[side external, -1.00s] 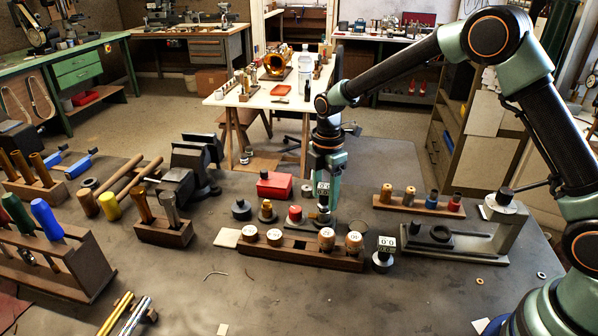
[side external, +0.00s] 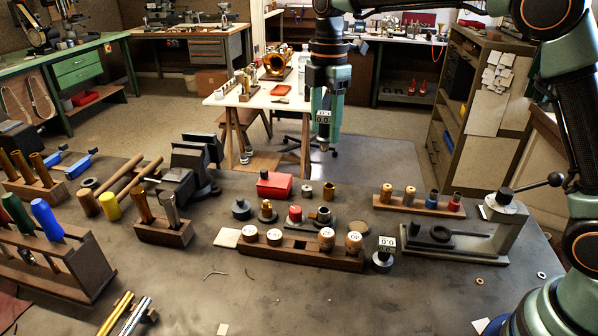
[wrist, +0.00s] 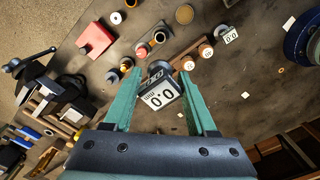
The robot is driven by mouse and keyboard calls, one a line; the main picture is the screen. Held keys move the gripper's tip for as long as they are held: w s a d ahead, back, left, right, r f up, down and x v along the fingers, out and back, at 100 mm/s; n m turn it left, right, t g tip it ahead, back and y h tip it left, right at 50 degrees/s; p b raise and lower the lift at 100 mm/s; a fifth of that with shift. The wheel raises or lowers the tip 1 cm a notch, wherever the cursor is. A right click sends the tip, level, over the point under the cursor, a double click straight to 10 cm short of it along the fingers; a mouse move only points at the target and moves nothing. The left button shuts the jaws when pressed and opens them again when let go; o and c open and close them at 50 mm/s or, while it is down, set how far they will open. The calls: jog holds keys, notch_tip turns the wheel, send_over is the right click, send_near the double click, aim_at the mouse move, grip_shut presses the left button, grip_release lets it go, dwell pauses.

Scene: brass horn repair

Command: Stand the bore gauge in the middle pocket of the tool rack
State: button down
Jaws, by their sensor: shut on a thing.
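My gripper (side external: 324,138) is raised well above the bench and shut on the bore gauge, whose display (side external: 323,118) shows at its fingers. In the wrist view the gauge (wrist: 160,95) sits between both fingers (wrist: 158,98), its display reading 0.0. The tool rack (side external: 312,258) is a long wooden block on the bench below. Two round-topped tools stand at its left and two at its right, with an open gap in the middle. In the wrist view the held gauge hides part of the rack (wrist: 178,57).
A similar gauge (side external: 384,250) stands right of the rack. Behind the rack are a dark ring stand (side external: 323,217), a red-topped part (side external: 295,214) and a red box (side external: 274,185). A vise (side external: 190,170) is at left, a press-like fixture (side external: 510,225) at right.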

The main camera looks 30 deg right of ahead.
jog(key=s+a+f, duration=0.4)
jog(key=a+f, duration=0.4)
jog(key=f, duration=0.4)
jog(key=shift+s+a+f, duration=0.2)
jog(key=shift+a, duration=0.2)
jog(key=shift+f, duration=2.4)
jog(key=shift+f, duration=1.8)
grip_release()
jog(key=shift+r, duration=0.1)
notch_tip(320, 180, up, 7)
